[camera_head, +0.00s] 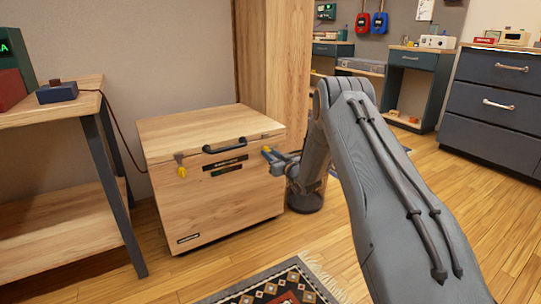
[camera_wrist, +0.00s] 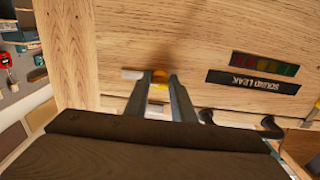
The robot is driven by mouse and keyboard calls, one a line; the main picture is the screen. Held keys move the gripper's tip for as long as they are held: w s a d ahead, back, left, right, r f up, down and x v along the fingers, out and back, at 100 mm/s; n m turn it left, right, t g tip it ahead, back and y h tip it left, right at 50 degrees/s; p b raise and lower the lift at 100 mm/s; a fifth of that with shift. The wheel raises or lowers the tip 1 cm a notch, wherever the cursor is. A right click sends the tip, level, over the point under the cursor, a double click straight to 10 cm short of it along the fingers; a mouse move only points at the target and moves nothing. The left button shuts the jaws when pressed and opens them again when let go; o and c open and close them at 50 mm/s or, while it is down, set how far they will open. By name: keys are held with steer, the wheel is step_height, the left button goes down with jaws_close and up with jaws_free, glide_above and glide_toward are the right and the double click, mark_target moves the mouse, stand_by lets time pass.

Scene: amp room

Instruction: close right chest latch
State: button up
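The wooden chest (camera_head: 215,205) stands on the floor with its lid down and a dark handle (camera_head: 225,146) at the front. Its left latch (camera_head: 181,170) is yellow and hangs on the front face. My gripper (camera_head: 270,155) is at the upper right of the chest front, at the right latch, which it mostly covers in the head view. In the wrist view, the fingers of my gripper (camera_wrist: 160,80) are apart, with the yellow right latch (camera_wrist: 160,76) between their tips. Whether the fingers touch the latch cannot be told.
A wooden bench (camera_head: 45,103) with dark legs stands left of the chest. A tall wooden panel (camera_head: 275,60) rises behind it. A patterned rug (camera_head: 275,285) lies in front. Dark drawers (camera_head: 500,100) stand at the far right.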

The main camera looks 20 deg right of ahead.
steer(key=shift+n, duration=0.4)
steer(key=n+p, duration=0.2)
steer(key=n, duration=0.2)
steer(key=shift+d, duration=0.1)
steer(key=n+p, duration=0.1)
steer(key=n, duration=0.3)
steer(key=shift+n, duration=0.3)
steer(key=n+p, duration=0.1)
steer(key=n, duration=0.3)
steer(key=shift+d+r+p, duration=0.1)
steer(key=shift+r+p, duration=0.05)
steer(key=shift+p, duration=0.25)
steer(key=shift+n+p, duration=0.45)
steer(key=shift+n, duration=1.75)
steer(key=o, duration=1.1)
steer(key=shift+c, duration=0.2)
